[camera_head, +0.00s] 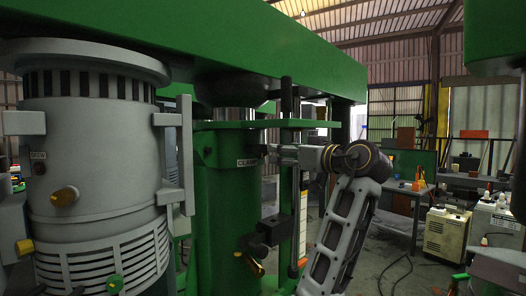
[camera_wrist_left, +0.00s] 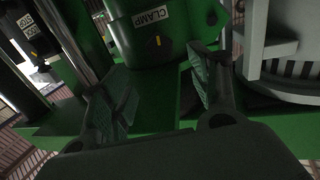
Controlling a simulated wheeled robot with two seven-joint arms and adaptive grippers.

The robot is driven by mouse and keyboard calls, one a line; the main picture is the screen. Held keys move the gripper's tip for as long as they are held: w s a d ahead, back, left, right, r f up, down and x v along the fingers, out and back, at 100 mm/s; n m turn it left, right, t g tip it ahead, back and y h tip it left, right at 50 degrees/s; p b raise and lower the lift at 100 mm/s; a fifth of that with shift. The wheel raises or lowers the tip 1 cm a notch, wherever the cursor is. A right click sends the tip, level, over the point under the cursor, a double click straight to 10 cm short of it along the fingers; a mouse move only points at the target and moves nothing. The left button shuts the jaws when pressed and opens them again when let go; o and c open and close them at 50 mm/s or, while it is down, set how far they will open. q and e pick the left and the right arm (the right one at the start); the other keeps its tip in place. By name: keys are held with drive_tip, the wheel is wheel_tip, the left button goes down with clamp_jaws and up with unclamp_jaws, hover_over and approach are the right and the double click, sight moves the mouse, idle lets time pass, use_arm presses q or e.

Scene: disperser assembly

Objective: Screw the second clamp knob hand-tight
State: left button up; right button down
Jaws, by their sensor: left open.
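The green clamp housing (camera_head: 217,210) stands beside the grey motor body and carries a CLAMP label (camera_head: 247,162). My left gripper (camera_head: 273,154) is at the label's right, beside the housing, below the green plate. In the left wrist view its fingers (camera_wrist_left: 160,78) are open with nothing between them. Past them are the housing (camera_wrist_left: 125,38), the CLAMP label (camera_wrist_left: 152,18) and a dark spot with a yellow mark (camera_wrist_left: 158,41), perhaps a knob. I cannot tell which part is the second clamp knob.
The grey motor body (camera_head: 95,150), with protruding brackets, fills the left. A green beam (camera_head: 190,35) spans overhead. A dark vertical rod (camera_head: 286,98) and a black bracket (camera_head: 268,232) stand near the arm. A table and white boxes (camera_head: 447,232) are farther right.

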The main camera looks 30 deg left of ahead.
sight(263, 150)
use_arm(q)
drive_tip(key=p+x, duration=0.1)
drive_tip(key=x, duration=0.9)
drive_tip(key=shift+w+a, duration=0.15)
drive_tip(key=shift+a, duration=0.3)
drive_tip(key=shift+w+a, duration=0.1)
drive_tip(key=shift+a, duration=0.05)
drive_tip(key=shift+c, duration=0.4)
drive_tip(key=c, duration=0.8)
use_arm(e)
drive_tip(key=s, duration=0.2)
drive_tip(key=shift+s+d, duration=0.3)
drive_tip(key=shift+d, duration=0.05)
drive_tip(key=shift+r, duration=0.1)
